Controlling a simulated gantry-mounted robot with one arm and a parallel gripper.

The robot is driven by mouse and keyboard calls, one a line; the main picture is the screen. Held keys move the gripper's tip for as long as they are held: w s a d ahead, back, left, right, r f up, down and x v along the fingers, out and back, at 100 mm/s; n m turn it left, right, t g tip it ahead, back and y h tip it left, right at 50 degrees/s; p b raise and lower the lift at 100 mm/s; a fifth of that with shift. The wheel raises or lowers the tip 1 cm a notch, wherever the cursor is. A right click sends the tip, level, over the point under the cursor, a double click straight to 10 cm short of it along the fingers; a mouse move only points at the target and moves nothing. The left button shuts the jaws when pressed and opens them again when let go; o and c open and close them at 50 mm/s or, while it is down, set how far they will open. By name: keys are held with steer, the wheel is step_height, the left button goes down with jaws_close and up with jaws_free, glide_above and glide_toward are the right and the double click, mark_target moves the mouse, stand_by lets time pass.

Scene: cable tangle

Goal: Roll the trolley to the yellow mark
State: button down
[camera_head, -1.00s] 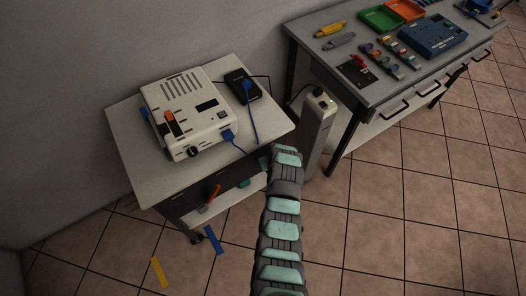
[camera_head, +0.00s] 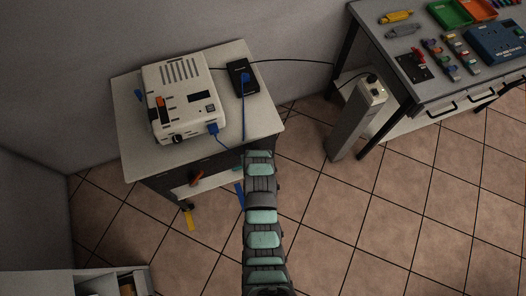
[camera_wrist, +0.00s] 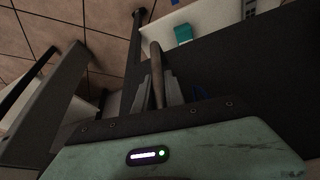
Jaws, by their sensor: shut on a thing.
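The trolley (camera_head: 262,116) has a pale top, a dark front and a lower shelf. Its near left wheel (camera_head: 188,206) is right by the far end of the yellow mark (camera_head: 189,221) on the floor; I cannot tell whether they touch. A white device (camera_head: 182,95) and a black box (camera_head: 240,78) stand on top, joined by a blue cable (camera_head: 244,112). In the head view, my arm hides my gripper at the trolley's front right. In the wrist view, my gripper (camera_wrist: 158,95) is shut on a round bar (camera_wrist: 156,65), apparently the trolley's handle.
A black cable (camera_head: 290,61) runs from the black box to the right, towards the workbench (camera_head: 408,92). A grey power pillar (camera_head: 352,122) stands right of the trolley. A blue mark (camera_head: 239,194) lies near its front. A white cabinet (camera_head: 90,281) is at lower left. Front right floor is clear.

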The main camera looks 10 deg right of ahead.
steer(key=shift+s+a+f, duration=0.1)
steer(key=shift+s+a, duration=0.05)
steer(key=shift+a, duration=0.4)
steer(key=shift+s+a+f, duration=0.1)
steer(key=shift+a, duration=0.45)
steer(key=c, duration=1.5)
jaws_free()
steer(key=shift+a+r, duration=0.1)
steer(key=shift+a, duration=0.1)
steer(key=shift+o, duration=0.5)
steer(key=shift+d, duration=0.1)
steer(key=shift+w, duration=0.1)
steer(key=shift+r, duration=0.15)
steer(key=v, duration=1)
steer(key=shift+s+r+p, duration=0.25)
steer(key=shift+p, duration=0.1)
